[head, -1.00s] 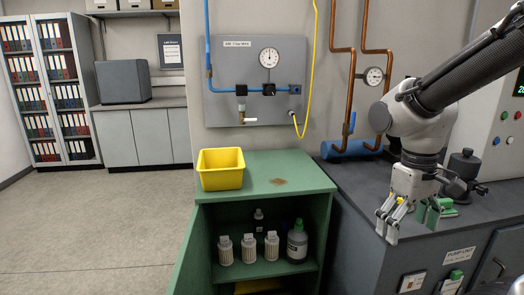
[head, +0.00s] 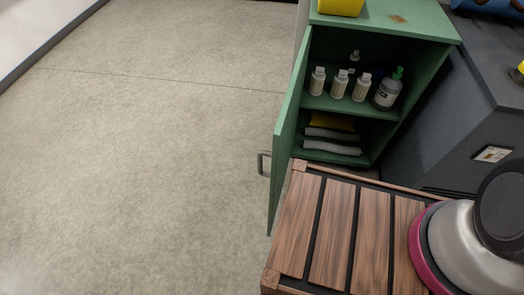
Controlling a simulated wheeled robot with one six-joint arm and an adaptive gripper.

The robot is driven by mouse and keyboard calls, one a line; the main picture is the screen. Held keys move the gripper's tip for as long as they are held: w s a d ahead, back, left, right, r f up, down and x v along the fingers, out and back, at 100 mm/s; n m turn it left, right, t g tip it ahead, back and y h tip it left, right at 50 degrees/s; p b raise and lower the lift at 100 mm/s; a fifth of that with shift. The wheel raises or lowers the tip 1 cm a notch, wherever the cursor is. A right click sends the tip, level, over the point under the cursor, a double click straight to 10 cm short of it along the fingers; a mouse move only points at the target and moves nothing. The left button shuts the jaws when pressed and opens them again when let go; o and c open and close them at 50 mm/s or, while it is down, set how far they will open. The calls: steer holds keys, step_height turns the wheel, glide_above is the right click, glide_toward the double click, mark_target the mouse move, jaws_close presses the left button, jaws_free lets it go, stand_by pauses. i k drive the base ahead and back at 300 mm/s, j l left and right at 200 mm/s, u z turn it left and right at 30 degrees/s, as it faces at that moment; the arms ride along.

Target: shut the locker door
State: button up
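The green locker (head: 383,112) stands at the upper right in the head view, with its front open. Its door (head: 290,130) is hinged on the left and swung wide out toward me, seen nearly edge-on. A grey handle (head: 263,164) sticks out from the door's outer face, to the left. On the shelf inside are several pale bottles (head: 339,83) and a grey bottle with a green top (head: 388,89). Folded grey cloths (head: 331,147) and something yellow lie at the bottom. My gripper is out of view.
A yellow bin (head: 340,6) sits on top of the locker. A dark grey cabinet (head: 445,125) stands right of it. My wood-slatted base fills the lower right, close to the door's lower part. The floor (head: 150,150) to the left is clear.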

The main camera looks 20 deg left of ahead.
mark_target(283, 133)
steer(key=k+j, duration=0.2)
steer(key=j, duration=0.2)
steer(key=k+j+u, duration=0.15)
steer(key=j, duration=0.2)
steer(key=k+j, duration=0.2)
steer(key=j, duration=0.2)
steer(key=u, duration=0.05)
